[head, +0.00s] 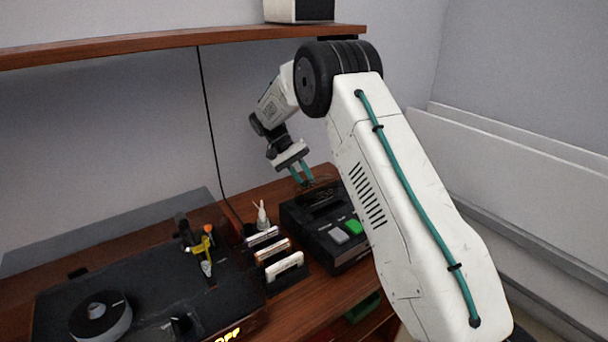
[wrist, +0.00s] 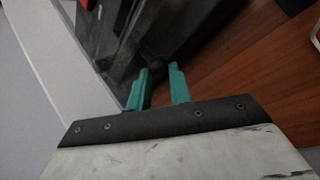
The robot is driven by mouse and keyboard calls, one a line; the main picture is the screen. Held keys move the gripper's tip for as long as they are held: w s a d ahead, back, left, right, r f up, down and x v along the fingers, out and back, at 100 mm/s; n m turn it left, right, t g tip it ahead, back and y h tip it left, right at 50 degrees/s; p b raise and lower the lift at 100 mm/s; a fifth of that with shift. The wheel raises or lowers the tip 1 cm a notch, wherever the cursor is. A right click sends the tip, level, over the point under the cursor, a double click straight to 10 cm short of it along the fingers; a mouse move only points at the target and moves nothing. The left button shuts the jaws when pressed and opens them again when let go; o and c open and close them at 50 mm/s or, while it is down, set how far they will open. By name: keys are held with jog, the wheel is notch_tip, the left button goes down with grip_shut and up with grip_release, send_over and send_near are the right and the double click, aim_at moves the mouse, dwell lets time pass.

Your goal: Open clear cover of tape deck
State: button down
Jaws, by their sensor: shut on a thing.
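The tape deck (head: 318,232) is a black box with a green button and a grey button on its front, standing on the wooden desk at the right. In the head view my gripper (head: 303,178) reaches down to the back of the deck's top. Its teal fingers are close together there. In the wrist view my gripper (wrist: 158,78) is at the edge of the dark deck (wrist: 185,25), shut with a small gap between the fingertips on a small dark part. The clear cover is hard to make out; that dark part may belong to it.
A rack of cassettes (head: 284,266) stands left of the deck, with a small white bottle (head: 262,217) behind it. A black machine (head: 150,280) with a tape reel (head: 100,316) fills the left of the desk. A shelf (head: 180,42) runs above; a wall stands at the right.

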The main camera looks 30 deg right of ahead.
jog(key=shift+a+f, duration=0.35)
jog(key=shift+a, duration=0.3)
jog(key=c, duration=1.3)
grip_release()
jog(key=shift+w+a+f, duration=0.1)
jog(key=shift+w+a, duration=0.05)
jog(key=shift+o, duration=0.2)
jog(key=shift+a, duration=0.2)
jog(key=shift+d, duration=0.35)
jog(key=shift+d+r, duration=0.15)
jog(key=shift+r, duration=0.1)
jog(key=v, duration=0.7)
jog(key=shift+w+r, duration=0.2)
jog(key=shift+r, duration=0.05)
